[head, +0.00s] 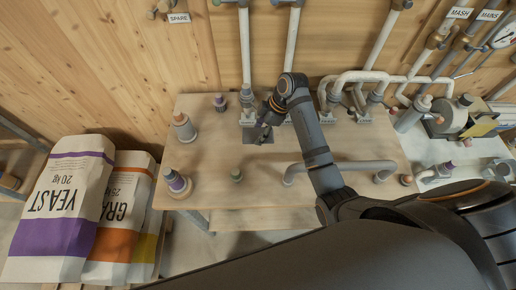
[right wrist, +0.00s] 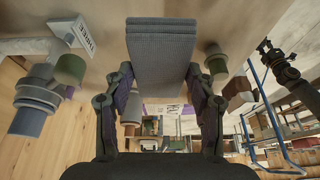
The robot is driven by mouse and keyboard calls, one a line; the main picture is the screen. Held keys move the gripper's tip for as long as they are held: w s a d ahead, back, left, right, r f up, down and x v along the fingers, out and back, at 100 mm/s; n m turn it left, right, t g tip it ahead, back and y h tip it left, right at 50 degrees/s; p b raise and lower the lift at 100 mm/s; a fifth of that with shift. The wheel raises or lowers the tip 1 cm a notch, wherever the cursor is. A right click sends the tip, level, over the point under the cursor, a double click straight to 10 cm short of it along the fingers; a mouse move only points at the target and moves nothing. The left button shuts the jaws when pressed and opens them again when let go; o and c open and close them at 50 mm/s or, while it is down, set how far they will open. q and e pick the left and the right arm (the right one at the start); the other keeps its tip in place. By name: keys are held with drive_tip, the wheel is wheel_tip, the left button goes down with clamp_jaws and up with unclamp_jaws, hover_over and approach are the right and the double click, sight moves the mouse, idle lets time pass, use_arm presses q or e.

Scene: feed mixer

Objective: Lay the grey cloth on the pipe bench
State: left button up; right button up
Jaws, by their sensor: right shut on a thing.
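The grey cloth (right wrist: 160,55) is a folded, ribbed block between the fingers of my right gripper (right wrist: 160,95) in the right wrist view. In the head view my right gripper (head: 264,122) is over the back middle of the pipe bench (head: 215,160), a light wooden top with pipes on it. A dark grey patch of the cloth (head: 258,136) shows just below the fingers there. Most of it is hidden by the gripper, and I cannot tell whether it touches the bench. My left gripper is not in view.
Capped fittings (head: 184,127) stand on the bench's left side, and a small green-topped one (head: 236,175) at front middle. A grey pipe (head: 350,167) crosses the right front. Vertical pipes (head: 245,50) rise behind. Feed sacks (head: 65,210) stand left.

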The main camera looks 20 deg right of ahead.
drive_tip(key=shift+s+a+f, duration=0.1)
drive_tip(key=shift+s, duration=0.25)
drive_tip(key=shift+f, duration=0.35)
drive_tip(key=p, duration=0.2)
hover_over(256, 153)
drive_tip(key=d, duration=0.2)
drive_tip(key=f, duration=0.5)
drive_tip(key=shift+s+a, duration=0.15)
drive_tip(key=shift+a, duration=0.1)
drive_tip(key=shift+s+f, duration=0.1)
drive_tip(key=shift+f, duration=0.15)
wheel_tip(256, 153, down, 4)
drive_tip(key=shift+r, duration=0.2)
drive_tip(key=shift+f, duration=0.25)
drive_tip(key=o, duration=1.1)
drive_tip(key=shift+f, duration=0.1)
drive_tip(key=shift+o, duration=0.2)
